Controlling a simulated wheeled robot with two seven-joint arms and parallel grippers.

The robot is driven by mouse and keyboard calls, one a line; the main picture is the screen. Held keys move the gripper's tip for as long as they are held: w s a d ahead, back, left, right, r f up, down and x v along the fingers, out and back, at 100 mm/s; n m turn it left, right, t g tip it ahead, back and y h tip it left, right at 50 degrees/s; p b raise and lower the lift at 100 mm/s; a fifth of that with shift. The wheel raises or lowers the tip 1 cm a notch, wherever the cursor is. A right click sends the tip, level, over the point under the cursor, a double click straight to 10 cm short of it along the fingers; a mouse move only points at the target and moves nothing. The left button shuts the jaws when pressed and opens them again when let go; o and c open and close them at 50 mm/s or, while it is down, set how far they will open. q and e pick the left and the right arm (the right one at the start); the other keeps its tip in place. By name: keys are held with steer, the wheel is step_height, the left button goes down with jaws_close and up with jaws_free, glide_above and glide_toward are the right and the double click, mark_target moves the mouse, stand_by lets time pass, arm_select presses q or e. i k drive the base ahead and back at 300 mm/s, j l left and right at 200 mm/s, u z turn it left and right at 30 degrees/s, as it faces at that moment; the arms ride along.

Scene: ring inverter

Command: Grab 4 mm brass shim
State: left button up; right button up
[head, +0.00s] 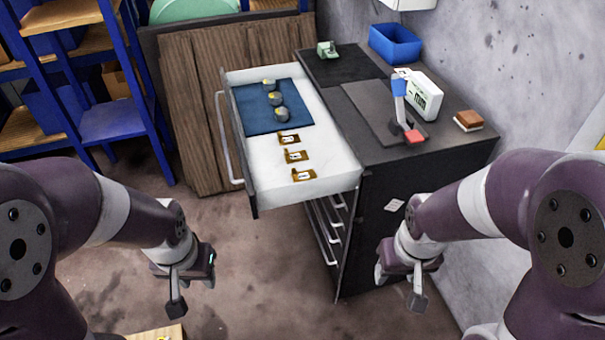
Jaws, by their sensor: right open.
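Three small brass shims lie in a row on the white floor of the open top drawer (262,190): a far one (289,138), a middle one (295,156) and a near one (304,175). Each carries a pale mark too small to read, so I cannot tell which is 4 mm. My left gripper (177,303) hangs over the floor, left of and below the drawer, apart from it. Its finger gap is not visible. My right gripper (417,300) is open and empty, in front of the cabinet's right side, away from the shims.
Three round grey-and-yellow pieces (274,99) stand on a blue mat (252,110) deeper in the drawer. The dark cabinet top (440,135) holds a blue bin (395,45), a white display device (423,97), a blue-and-red stand (402,105) and a brown block (468,121). Blue shelving stands left.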

mark_target(291, 139)
steer(key=i+z, duration=0.4)
steer(key=i+j+z, duration=0.25)
steer(key=z, duration=0.15)
steer(key=i+j+z, duration=0.4)
steer(key=k+l, duration=0.05)
steer(key=l, duration=0.05)
